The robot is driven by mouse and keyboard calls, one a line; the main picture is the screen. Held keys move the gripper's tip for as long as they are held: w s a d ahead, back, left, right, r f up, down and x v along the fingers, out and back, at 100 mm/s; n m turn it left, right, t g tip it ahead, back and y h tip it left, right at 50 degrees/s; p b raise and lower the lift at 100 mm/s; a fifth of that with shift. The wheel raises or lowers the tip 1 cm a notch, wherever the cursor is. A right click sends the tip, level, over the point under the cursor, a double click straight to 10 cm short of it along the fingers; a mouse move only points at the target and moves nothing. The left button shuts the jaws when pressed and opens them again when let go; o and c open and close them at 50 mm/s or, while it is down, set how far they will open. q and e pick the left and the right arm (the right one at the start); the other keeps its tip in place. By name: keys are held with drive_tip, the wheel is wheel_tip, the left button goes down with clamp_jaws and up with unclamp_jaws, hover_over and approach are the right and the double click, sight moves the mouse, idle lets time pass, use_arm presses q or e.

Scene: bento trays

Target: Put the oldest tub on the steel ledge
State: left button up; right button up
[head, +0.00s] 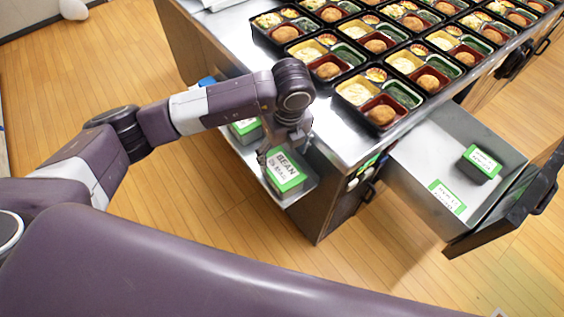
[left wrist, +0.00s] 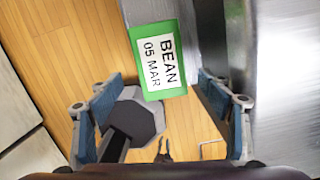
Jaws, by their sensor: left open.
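A green-lidded tub (head: 287,172) with a white label reading BEAN sits on the steel ledge (head: 304,193) at the counter's side. In the left wrist view the BEAN tub (left wrist: 160,62) shows the date 05 MAR. My left gripper (head: 284,147) is open just above and beside this tub, its fingers spread at either side of the picture in the wrist view. Another green tub (head: 246,127) stands farther back on the ledge, partly behind my arm. Two more green-labelled tubs, one dark-sided (head: 481,162) and one by the near wall (head: 447,197), are in the open drawer; their labels are unreadable.
The open steel drawer (head: 420,150) juts out at the right. Several bento trays (head: 380,98) with food cover the steel counter. A bare counter strip (head: 335,130) runs along its near edge. The wooden floor (head: 200,230) is clear below the ledge.

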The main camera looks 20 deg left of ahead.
use_arm(q)
drive_tip(key=shift+s+d+r, duration=0.1)
drive_tip(key=shift+s+r, duration=0.05)
drive_tip(key=shift+r, duration=1.4)
drive_tip(key=shift+f, duration=0.1)
